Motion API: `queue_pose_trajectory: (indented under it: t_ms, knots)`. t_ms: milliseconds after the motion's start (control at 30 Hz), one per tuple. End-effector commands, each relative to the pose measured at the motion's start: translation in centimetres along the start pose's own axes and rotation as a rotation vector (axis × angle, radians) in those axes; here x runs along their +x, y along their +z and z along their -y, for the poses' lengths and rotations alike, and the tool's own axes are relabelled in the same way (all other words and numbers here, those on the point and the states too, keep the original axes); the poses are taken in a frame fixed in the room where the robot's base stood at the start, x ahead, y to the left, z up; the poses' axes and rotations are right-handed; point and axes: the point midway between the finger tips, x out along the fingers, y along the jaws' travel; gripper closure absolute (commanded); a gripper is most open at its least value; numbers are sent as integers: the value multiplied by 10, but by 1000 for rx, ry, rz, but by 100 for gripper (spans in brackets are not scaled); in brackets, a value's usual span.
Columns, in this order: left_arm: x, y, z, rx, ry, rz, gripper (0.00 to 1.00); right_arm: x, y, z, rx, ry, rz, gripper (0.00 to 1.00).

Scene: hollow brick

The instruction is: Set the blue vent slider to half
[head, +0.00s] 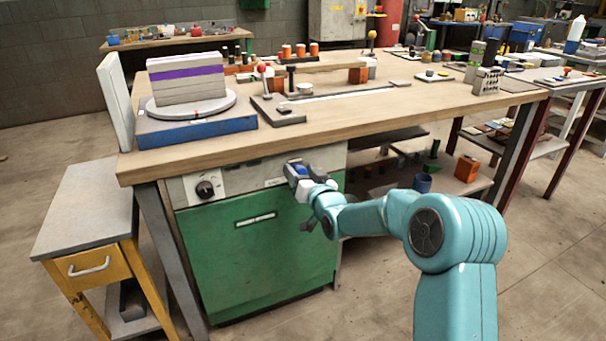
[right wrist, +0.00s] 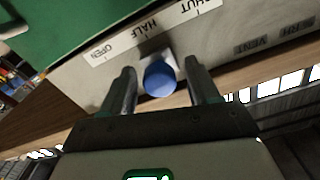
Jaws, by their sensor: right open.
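The blue vent slider (right wrist: 160,78) is a round blue knob on a pale mount, set on the grey panel. A white label strip (right wrist: 125,38) beside it reads OPEN, HALF and SHUT, upside down in the right wrist view. The knob sits near the HALF word; its exact setting is hard to tell from this angle. My right gripper (right wrist: 158,80) is open, with one finger on each side of the knob and visible gaps. In the head view my right gripper (head: 301,174) is at the panel's right part, partly covering the blue knob (head: 300,169). My left gripper is out of view.
A black dial (head: 205,189) is on the panel's left. Below is a green cabinet door (head: 262,262) with a handle. The wooden bench top (head: 330,122) overhangs the panel. A yellow-framed side table (head: 85,215) stands at left. The floor in front is clear.

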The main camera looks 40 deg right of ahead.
Motion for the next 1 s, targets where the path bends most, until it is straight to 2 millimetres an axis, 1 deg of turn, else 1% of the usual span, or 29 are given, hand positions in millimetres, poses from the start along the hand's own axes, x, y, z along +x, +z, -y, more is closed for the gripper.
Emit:
queue_pose_trajectory:
  t_ms: [133,233,367,500,600,700,833,1000]
  knots:
    - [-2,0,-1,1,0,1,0,-8,-1,0,0,0,1,40]
    - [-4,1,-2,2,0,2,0,-24,-2,0,0,1,2,40]
    - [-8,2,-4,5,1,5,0,-57,-3,-1,0,2,1,40]
    - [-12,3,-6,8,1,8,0,-95,-2,-2,0,3,2,40]
    - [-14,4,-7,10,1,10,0,-120,-2,-2,0,3,1,40]
    - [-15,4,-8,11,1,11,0,-139,-2,-1,0,2,1,40]
    - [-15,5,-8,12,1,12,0,-156,-1,-1,0,1,1,40]
    - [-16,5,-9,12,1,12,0,-164,0,-1,0,0,0,40]
